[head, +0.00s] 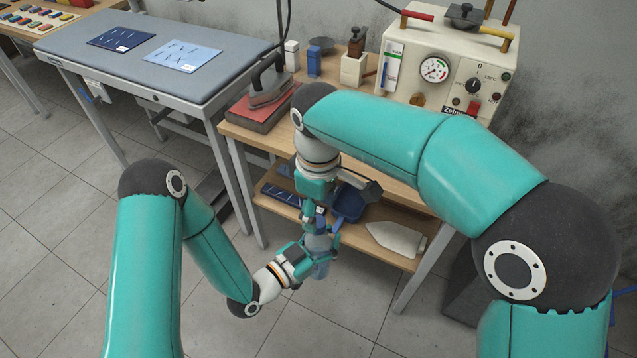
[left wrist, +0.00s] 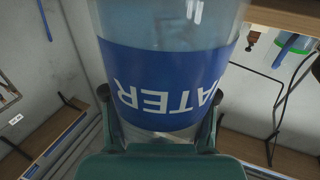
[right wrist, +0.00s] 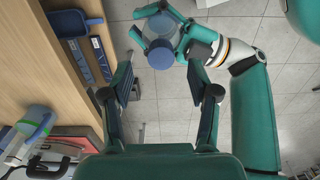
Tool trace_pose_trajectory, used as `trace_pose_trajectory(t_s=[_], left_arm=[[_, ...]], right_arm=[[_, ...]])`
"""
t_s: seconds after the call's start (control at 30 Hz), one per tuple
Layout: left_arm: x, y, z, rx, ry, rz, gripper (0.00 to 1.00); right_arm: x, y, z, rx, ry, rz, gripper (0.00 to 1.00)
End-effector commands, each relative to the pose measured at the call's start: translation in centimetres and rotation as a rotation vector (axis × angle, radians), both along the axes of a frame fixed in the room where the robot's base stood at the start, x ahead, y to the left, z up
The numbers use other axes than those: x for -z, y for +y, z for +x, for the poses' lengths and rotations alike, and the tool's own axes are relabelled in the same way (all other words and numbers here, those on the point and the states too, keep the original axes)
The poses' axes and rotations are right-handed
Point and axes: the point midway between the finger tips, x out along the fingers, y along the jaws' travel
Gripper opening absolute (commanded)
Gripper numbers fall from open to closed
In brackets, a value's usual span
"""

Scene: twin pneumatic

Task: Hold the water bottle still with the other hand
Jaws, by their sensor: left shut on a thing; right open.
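The water bottle (head: 321,268) is clear bluish plastic. In the left wrist view the bottle (left wrist: 165,85) fills the middle, its blue label lettered in white and upside down in the picture. My left gripper (head: 318,246) is shut on it, a finger on each side, holding it in the air in front of the bench. In the right wrist view the bottle's round blue cap (right wrist: 160,56) faces the camera. My right gripper (right wrist: 159,93) is open and points down from above, its fingers on either side of the cap's line and apart from it.
A wooden bench with a lower shelf (head: 380,250) stands just behind the grippers; a pale iron soleplate (head: 395,238) lies on the shelf. An iron (head: 268,85) on a red pad and a box with a gauge (head: 440,68) stand on top. Open tiled floor lies in front.

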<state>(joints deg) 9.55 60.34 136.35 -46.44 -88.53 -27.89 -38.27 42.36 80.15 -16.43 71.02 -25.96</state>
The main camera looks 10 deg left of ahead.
Motion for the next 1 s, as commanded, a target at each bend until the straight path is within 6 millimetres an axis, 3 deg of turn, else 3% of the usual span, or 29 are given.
trace_pose_trajectory(t_s=[0.2,0.4,0.6,1.0], left_arm=[[0.0,0.0,0.0,0.0,-0.001,0.0,0.0],[0.0,0.0,0.0,0.0,-0.001,-0.001,0.0],[0.0,0.0,0.0,0.0,-0.001,-0.001,0.0],[0.0,0.0,0.0,0.0,-0.001,-0.001,0.0]], right_arm=[[-4.6,0.1,0.1,0.002,-0.003,0.003,0.6],[-7.4,0.1,0.1,0.0,-0.002,0.003,0.6],[-8.3,0.0,0.1,0.001,0.001,0.0,0.6],[-8.3,0.0,0.1,0.001,0.001,0.0,0.6]])
